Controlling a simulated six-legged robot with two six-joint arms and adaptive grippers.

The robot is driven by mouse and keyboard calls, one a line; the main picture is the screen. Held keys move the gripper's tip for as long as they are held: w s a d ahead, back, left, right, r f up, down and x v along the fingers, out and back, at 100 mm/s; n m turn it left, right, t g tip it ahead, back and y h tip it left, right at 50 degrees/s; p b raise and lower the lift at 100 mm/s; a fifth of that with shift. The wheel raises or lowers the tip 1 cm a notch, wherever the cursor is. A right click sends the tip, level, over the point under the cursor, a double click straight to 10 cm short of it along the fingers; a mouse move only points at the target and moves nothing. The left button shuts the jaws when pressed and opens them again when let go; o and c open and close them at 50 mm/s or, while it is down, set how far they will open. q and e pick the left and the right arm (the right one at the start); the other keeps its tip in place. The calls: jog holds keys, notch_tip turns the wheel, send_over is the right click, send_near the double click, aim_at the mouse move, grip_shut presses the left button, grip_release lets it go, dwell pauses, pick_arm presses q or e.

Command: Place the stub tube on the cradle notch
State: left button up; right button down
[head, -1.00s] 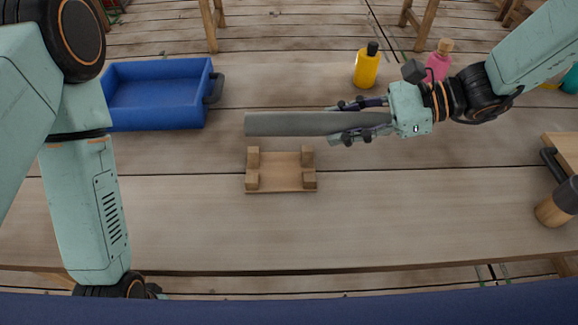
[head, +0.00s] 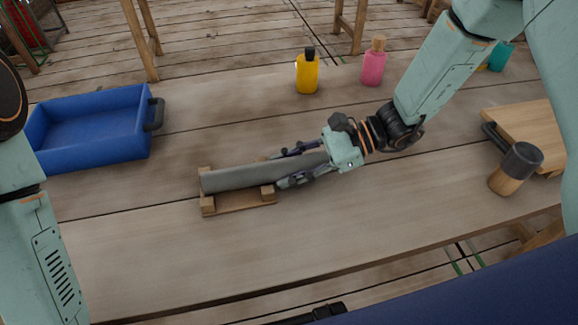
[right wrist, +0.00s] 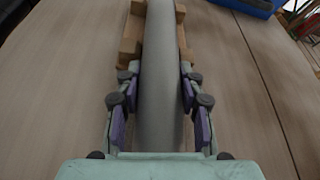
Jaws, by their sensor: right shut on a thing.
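The stub tube (head: 240,175) is a long grey tube. My right gripper (head: 283,167) is shut on its right end. The wooden cradle (head: 240,208) has corner blocks and sits on the table, with the tube lying over it between the blocks. In the right wrist view the tube (right wrist: 160,70) runs away from me between my right fingers (right wrist: 160,88), and the cradle (right wrist: 129,45) shows on both sides of it. I cannot tell whether the tube rests fully in the notches. My left gripper is out of view; only my left arm shows at the left edge.
A blue tray (head: 95,130) stands at the left. A yellow bottle (head: 307,73) and a pink bottle (head: 373,64) stand at the back. The front of the table is clear.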

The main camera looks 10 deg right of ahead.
jog(key=shift+s+a+f, duration=0.1)
jog(key=c, duration=1.1)
grip_release()
jog(key=shift+c, duration=0.2)
jog(key=o, duration=0.3)
